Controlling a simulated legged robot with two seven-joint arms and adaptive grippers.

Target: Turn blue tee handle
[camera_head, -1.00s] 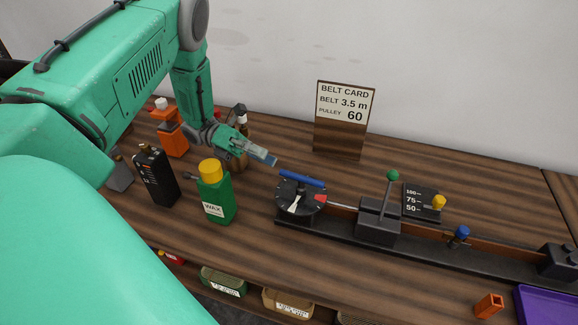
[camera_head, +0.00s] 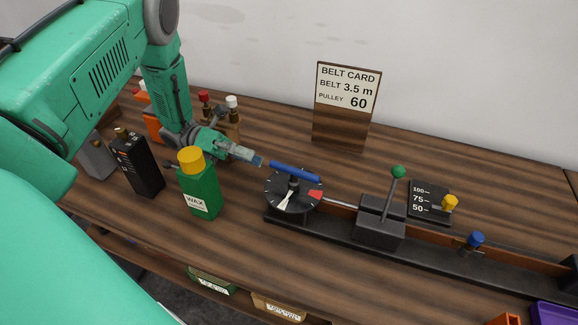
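The blue tee handle (camera_head: 296,172) is a bar on a short post above a round black dial (camera_head: 279,203). My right gripper is out of view.
A green wax bottle (camera_head: 203,194) and a black can (camera_head: 139,166) stand left of the dial. A green-knobbed lever (camera_head: 393,190) and a black rail (camera_head: 440,244) lie to the right. The belt card (camera_head: 344,102) stands behind.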

